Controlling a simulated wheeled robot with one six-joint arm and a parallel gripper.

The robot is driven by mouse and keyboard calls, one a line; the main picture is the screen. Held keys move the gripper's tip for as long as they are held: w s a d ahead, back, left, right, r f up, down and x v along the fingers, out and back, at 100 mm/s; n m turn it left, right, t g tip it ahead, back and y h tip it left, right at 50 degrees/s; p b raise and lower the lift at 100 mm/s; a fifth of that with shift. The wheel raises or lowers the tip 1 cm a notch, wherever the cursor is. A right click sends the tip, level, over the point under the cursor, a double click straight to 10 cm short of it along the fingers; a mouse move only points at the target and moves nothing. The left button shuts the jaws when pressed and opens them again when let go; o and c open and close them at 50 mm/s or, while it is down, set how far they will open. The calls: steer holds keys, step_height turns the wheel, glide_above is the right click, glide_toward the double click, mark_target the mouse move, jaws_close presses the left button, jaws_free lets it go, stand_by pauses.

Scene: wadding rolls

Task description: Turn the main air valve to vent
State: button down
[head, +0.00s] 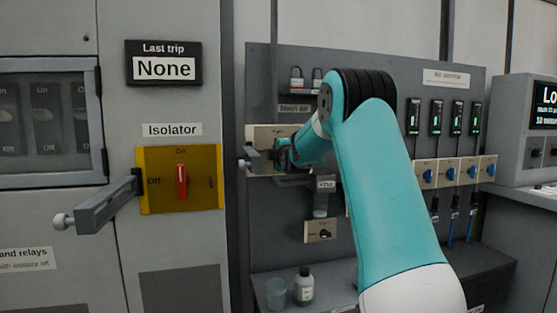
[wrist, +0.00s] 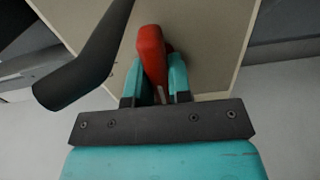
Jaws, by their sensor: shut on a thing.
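The main air valve's plate (head: 262,134) is a beige panel under the "Main air" label (head: 294,108) on the grey board in the head view. It also fills much of the wrist view (wrist: 210,45). A red handle (wrist: 151,52) stands out from the plate in the wrist view. My gripper (wrist: 163,82) has its teal fingers on either side of the red handle, shut on it. In the head view my gripper (head: 282,154) is at the plate. My arm hides most of the valve there, so the handle's setting cannot be read.
A dark bar (wrist: 85,62) crosses beside my gripper in the wrist view. Several blue-knobbed valves (head: 451,173) are at right. A bottle (head: 304,287) and a beaker (head: 276,294) stand below.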

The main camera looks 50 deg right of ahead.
steer(key=shift+n, duration=0.3)
stand_by(0.4)
steer(key=c, duration=1)
jaws_free()
steer(key=shift+a, duration=0.1)
steer(key=shift+c, duration=0.2)
steer(key=b+v, duration=0.3)
steer(key=v, duration=1.4)
steer(key=shift+s, duration=0.15)
